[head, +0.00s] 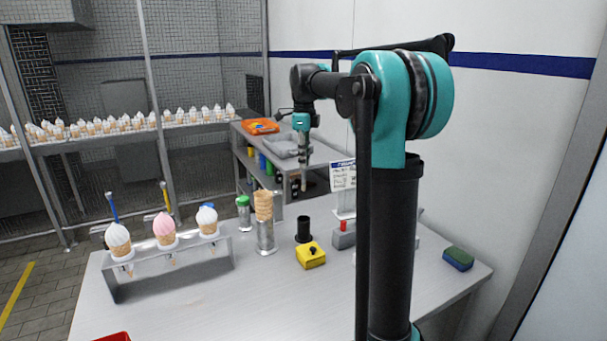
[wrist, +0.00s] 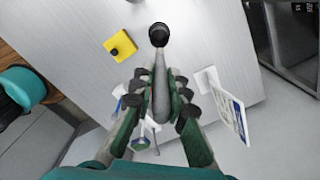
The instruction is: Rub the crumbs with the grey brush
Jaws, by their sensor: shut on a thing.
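My gripper (head: 302,152) is raised above the back of the table, pointing down. It is shut on a slim grey thing that looks like the grey brush (head: 304,180). In the wrist view, my gripper (wrist: 160,84) has its fingers on both sides of the grey brush (wrist: 160,70), which points away from the camera. Its bristles cannot be made out. A black cup (head: 303,230) stands below the brush; a black round shape (wrist: 158,35) at the brush's far end seems to be this cup. I cannot make out any crumbs.
A yellow block (head: 311,256) with a black knob stands beside the cup. A metal rack (head: 175,268) holds ice-cream cones at left. Stacked cones (head: 264,206) and a green-lidded shaker (head: 243,212) stand behind. A sponge (head: 458,260) lies at right. The table's front middle is clear.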

